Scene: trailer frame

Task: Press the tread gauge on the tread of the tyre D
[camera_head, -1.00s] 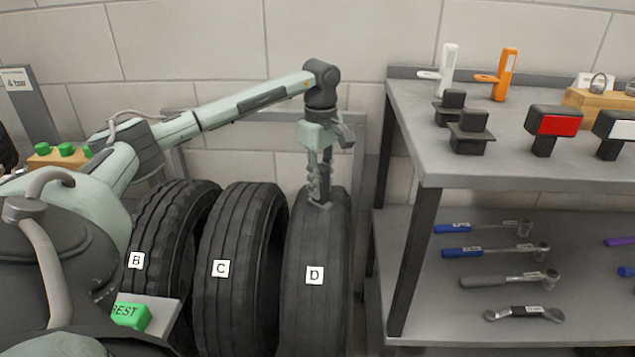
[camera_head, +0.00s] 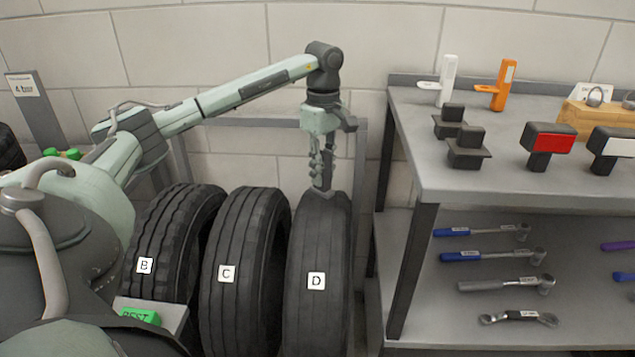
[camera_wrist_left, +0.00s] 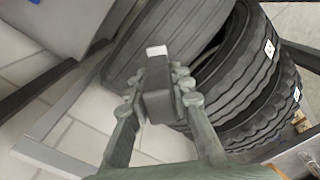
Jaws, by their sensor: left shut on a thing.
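Tyre D (camera_head: 317,320) stands upright at the right end of a row of tyres in the head view, its white label facing me. My left gripper (camera_head: 322,168) points down over its top and is shut on the tread gauge, a dark block (camera_wrist_left: 157,100) with a small pale end. In the head view the gauge's foot (camera_head: 322,191) is at the crest of tyre D. I cannot tell whether it touches the tread. The wrist view shows the gauge between the fingers (camera_wrist_left: 158,88), with a tyre's tread (camera_wrist_left: 150,35) beyond it. My right gripper is not in view.
Tyre C (camera_head: 235,310) and tyre B (camera_head: 165,235) stand to the left of tyre D. A grey rack frame (camera_head: 250,122) runs behind them. A grey shelf bench (camera_head: 465,183) with tools stands close on the right. A green REST block (camera_head: 140,316) is at lower left.

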